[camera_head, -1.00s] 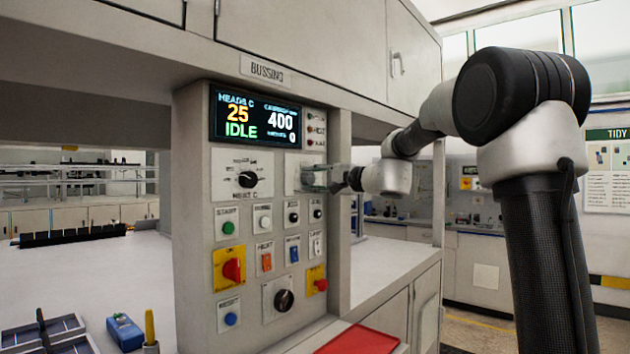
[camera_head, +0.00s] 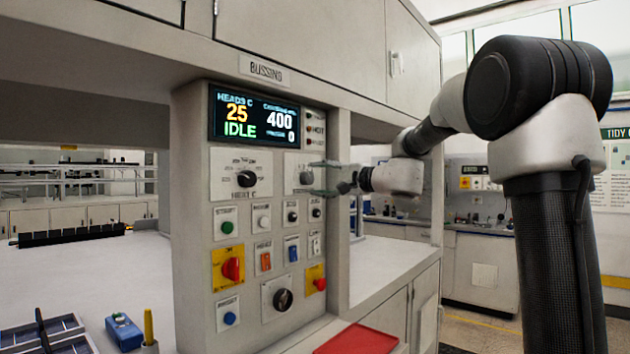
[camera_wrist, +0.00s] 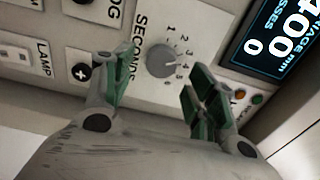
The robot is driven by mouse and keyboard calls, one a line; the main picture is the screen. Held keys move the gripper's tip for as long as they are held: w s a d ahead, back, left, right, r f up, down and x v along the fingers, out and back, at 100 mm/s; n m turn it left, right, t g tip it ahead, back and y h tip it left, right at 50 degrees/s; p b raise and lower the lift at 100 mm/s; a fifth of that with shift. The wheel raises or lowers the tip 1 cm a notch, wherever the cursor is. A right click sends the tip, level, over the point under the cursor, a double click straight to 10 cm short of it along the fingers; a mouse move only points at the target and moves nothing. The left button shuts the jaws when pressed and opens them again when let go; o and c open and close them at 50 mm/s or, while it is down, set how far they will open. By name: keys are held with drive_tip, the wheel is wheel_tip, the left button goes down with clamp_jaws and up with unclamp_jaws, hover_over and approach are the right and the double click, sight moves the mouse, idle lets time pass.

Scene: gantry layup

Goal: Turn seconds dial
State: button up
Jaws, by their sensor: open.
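The seconds dial (camera_wrist: 161,61) is a round grey knob on a light plate marked SECONDS, with numbers around it, in the wrist view. In the head view the dial (camera_head: 306,178) sits on the panel below the display, right of the HEAT C dial. My gripper (camera_wrist: 162,80) is open, its green-padded fingers apart on either side of the dial. The fingers appear clear of the knob, and nothing is held. In the head view my gripper (camera_head: 322,178) is just in front of the dial plate. The exact gap to the knob is hard to tell.
The display (camera_head: 255,117) reads 25, IDLE and 400. The HEAT C dial (camera_head: 246,179) is to the left. Several buttons and switches lie below, including a red rotary switch (camera_head: 232,268) on yellow. A red tray (camera_head: 357,340) lies below the panel.

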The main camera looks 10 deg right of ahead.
drive_tip(key=v, duration=0.9)
drive_tip(key=s+d+f+n+g+h, duration=0.15)
drive_tip(key=s+f+g, duration=0.25)
drive_tip(key=s+f, duration=0.45)
drive_tip(key=s+d+f+n+g+h, duration=0.15)
drive_tip(key=s+f+g+h, duration=0.35)
drive_tip(key=f, duration=0.6)
drive_tip(key=s+d+f+n+h, duration=0.1)
drive_tip(key=s+n, duration=0.1)
drive_tip(key=s, duration=0.5)
drive_tip(key=s+d+f+n+h, duration=0.1)
drive_tip(key=s+d+f+n, duration=0.1)
drive_tip(key=s, duration=0.5)
drive_tip(key=s+d+f+n+g+h, duration=0.1)
drive_tip(key=s+f+n+h, duration=0.1)
drive_tip(key=s, duration=0.5)
drive_tip(key=shift+d+n, duration=0.3)
drive_tip(key=shift+n, duration=0.6)
drive_tip(key=shift+f, duration=0.15)
